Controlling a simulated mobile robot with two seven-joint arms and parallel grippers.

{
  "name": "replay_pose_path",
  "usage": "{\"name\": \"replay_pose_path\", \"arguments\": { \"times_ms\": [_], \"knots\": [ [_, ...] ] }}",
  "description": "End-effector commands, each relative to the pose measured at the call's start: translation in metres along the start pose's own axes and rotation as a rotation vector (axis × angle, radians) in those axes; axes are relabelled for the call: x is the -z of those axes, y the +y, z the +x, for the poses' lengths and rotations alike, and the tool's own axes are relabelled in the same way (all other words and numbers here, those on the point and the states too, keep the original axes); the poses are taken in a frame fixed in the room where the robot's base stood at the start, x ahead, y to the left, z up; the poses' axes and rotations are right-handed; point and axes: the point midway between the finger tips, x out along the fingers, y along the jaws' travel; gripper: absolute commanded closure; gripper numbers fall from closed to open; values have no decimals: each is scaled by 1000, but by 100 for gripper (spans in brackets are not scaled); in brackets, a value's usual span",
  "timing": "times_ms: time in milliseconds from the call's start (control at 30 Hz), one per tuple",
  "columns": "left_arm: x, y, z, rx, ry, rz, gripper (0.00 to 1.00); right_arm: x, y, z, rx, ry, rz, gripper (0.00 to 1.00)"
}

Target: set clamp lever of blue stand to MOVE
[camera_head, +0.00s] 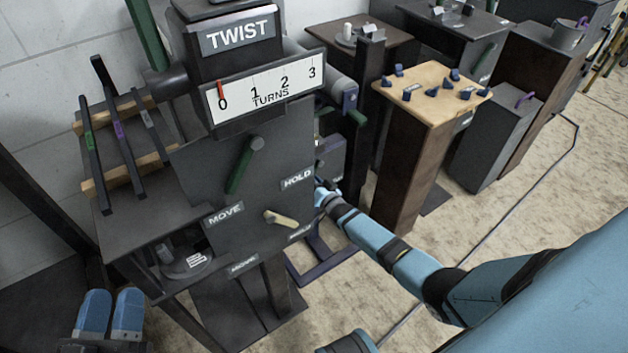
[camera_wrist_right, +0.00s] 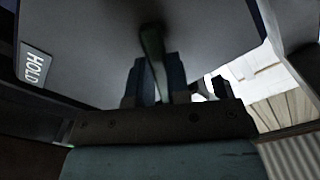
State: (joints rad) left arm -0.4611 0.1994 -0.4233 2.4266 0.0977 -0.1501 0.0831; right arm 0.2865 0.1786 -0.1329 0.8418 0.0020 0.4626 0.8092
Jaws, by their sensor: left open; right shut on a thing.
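My right gripper (camera_wrist_right: 157,85) is shut on a dark green lever (camera_wrist_right: 153,48) in the right wrist view, one finger on each side. The lever hangs from a grey panel (camera_wrist_right: 90,50); a HOLD label (camera_wrist_right: 36,66) is at the left. In the head view the right gripper (camera_head: 324,194) reaches the blue-purple stand (camera_head: 328,160), partly hidden behind the TWIST stand; its lever is not clear there. My left gripper (camera_head: 111,297) is open and empty at the lower left.
The grey TWIST stand (camera_head: 200,160) has a green lever (camera_head: 241,168), a cream lever (camera_head: 281,218), a MOVE label (camera_head: 225,214) and a HOLD label (camera_head: 297,179). A wooden-topped pedestal (camera_head: 420,75) carries small blue pieces.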

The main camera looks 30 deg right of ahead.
Motion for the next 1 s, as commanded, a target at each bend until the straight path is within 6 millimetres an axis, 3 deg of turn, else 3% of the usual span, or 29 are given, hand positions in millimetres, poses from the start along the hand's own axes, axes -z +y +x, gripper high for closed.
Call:
{"name": "replay_pose_path", "arguments": {
  "times_ms": [533, 567, 633, 1000],
  "knots": [
    [-1, 0, 0, 3, -4, 0, 57, 0, -2, 0, 0, 0, 28, 100],
    [-1, 0, 0, 3, -4, 0, 57, -1, -2, 0, 0, 0, 27, 76],
    [-1, 0, 0, 3, -4, 0, 57, -1, -2, 0, 0, 0, 27, 60],
    [1, 0, 0, 4, -7, 1, 57, 0, -2, -5, -1, -1, 24, 57]
  ]
}}
